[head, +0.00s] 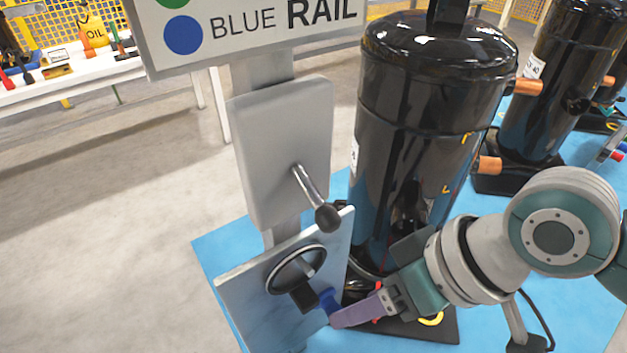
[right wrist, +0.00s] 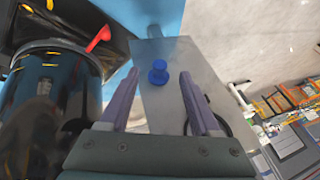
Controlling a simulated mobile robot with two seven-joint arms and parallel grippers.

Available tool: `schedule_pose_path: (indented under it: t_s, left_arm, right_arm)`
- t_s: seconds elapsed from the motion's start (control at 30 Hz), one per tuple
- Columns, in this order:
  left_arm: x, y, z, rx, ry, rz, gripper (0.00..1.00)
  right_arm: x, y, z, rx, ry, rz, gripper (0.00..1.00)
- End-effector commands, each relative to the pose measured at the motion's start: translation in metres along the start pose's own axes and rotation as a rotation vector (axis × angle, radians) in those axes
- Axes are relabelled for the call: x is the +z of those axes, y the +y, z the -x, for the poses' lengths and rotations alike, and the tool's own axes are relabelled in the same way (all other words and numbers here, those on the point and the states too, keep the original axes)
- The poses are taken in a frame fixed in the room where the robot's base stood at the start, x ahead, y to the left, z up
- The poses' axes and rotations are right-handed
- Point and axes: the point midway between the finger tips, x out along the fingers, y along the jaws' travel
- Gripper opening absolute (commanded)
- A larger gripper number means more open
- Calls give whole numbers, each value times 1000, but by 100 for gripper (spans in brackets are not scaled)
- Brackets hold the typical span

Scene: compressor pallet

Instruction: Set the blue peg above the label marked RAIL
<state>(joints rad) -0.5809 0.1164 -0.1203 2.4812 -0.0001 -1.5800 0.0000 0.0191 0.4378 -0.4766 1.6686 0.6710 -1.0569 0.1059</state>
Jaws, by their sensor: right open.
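The blue peg (head: 327,299) sticks out from the lower right part of a tilted grey panel. In the right wrist view the blue peg (right wrist: 158,72) shows its round head between the two purple fingertips. My right gripper (head: 334,316) is open at the peg, one finger on each side; I cannot tell whether either finger touches it. The white sign (head: 250,38) at the top reads BLUE RAIL beside a blue dot; its upper part is cut off. My left gripper is not in view.
The grey panel (head: 246,293) also carries a black handwheel (head: 296,268). A lever with a dark knob (head: 327,217) juts out above it. A black compressor tank (head: 425,130) stands close behind my gripper. A red handle (right wrist: 98,40) shows beside the tank. Open floor lies left.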

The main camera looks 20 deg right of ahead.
Motion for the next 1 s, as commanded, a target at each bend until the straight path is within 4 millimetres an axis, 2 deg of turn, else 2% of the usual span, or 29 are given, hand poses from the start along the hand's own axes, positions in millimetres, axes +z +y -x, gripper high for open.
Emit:
schedule_pose_path:
  t_s: [0.03,0.1,0.3,0.67,1.0]
  left_arm:
    - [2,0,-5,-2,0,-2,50]
    - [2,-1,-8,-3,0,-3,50]
    - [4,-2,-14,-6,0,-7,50]
    - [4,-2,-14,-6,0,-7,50]
    - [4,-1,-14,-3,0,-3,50]
  right_arm:
    - [1,0,-12,-1,0,-3,64]
    - [1,0,-24,-1,0,0,64]
    - [0,1,-44,1,0,0,64]
    - [0,0,-48,1,0,2,62]
    - [0,0,-48,2,0,1,24]
